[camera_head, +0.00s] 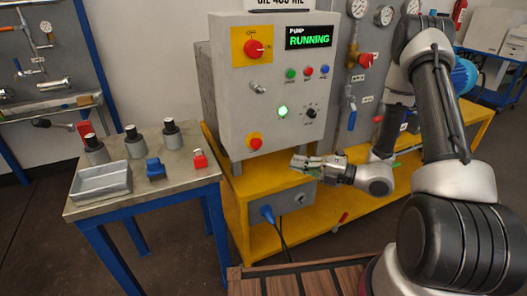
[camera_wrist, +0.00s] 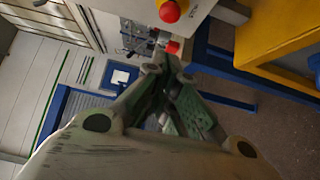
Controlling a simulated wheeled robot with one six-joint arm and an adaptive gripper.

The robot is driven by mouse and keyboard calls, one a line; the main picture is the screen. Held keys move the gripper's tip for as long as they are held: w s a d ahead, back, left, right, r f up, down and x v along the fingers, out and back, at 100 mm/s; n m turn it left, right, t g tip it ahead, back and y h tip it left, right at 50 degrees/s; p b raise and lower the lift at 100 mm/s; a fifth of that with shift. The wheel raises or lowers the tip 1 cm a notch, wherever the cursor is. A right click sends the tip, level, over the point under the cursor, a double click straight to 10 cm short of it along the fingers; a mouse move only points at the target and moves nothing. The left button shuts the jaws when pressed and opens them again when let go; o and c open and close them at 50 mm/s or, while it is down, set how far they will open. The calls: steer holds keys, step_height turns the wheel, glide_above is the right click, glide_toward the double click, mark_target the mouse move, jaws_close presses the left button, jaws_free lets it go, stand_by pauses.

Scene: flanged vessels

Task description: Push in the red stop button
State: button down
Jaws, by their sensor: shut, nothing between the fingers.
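The red stop button (camera_head: 255,142) is a round red knob on a yellow base, low on the front of the grey pump panel (camera_head: 228,112). My gripper (camera_head: 294,163) is shut and empty, to the right of the button and a little lower in the head view. It is apart from the button. In the wrist view my shut fingers (camera_wrist: 163,62) point toward the area below the button.
The panel display (camera_head: 310,38) reads RUNNING, and a green light (camera_head: 283,111) is lit. A red rotary switch (camera_head: 254,48) sits above. The side table (camera_head: 140,194) holds a tray (camera_head: 102,183), several black-topped parts, a blue piece (camera_head: 155,168) and a red piece (camera_head: 200,160). A yellow bench (camera_head: 235,190) runs below.

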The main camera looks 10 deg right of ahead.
stand_by(0.3)
steer(key=w+d+x, duration=0.1)
steer(key=w+x, duration=0.1)
steer(key=x, duration=1.1)
steer(key=shift+w+d, duration=0.2)
